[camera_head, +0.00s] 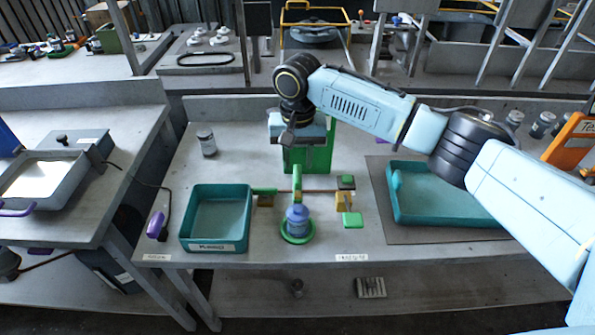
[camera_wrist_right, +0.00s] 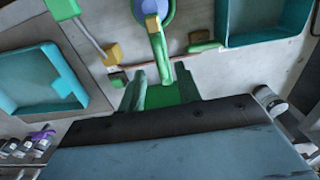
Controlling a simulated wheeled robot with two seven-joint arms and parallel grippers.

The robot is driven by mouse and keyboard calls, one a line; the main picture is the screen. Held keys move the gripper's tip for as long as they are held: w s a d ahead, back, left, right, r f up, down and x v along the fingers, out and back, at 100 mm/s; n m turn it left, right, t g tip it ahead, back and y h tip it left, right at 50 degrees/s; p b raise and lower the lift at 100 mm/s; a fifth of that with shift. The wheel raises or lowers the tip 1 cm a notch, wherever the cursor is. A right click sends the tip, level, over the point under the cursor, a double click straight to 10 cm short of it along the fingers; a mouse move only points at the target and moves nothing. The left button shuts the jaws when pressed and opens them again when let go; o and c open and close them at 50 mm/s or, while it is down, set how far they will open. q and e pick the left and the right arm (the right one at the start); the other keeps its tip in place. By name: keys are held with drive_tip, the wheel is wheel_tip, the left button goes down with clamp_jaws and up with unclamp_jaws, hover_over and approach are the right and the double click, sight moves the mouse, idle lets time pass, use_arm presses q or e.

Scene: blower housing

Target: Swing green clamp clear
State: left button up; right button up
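My left gripper is not in view.
A teal bin (camera_head: 187,232) stands left of the clamp and a teal tray (camera_head: 393,205) right. A thin red rod (camera_head: 322,191) crosses near the arm, with a yellow block (camera_head: 342,201) at right. A grey jar (camera_head: 207,143) stands at back left. Bare table lies between.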

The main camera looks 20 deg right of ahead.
sight(297, 173)
drive_tip(key=shift+f, duration=2.05)
drive_tip(key=shift+c, duration=0.4)
clamp_jaws()
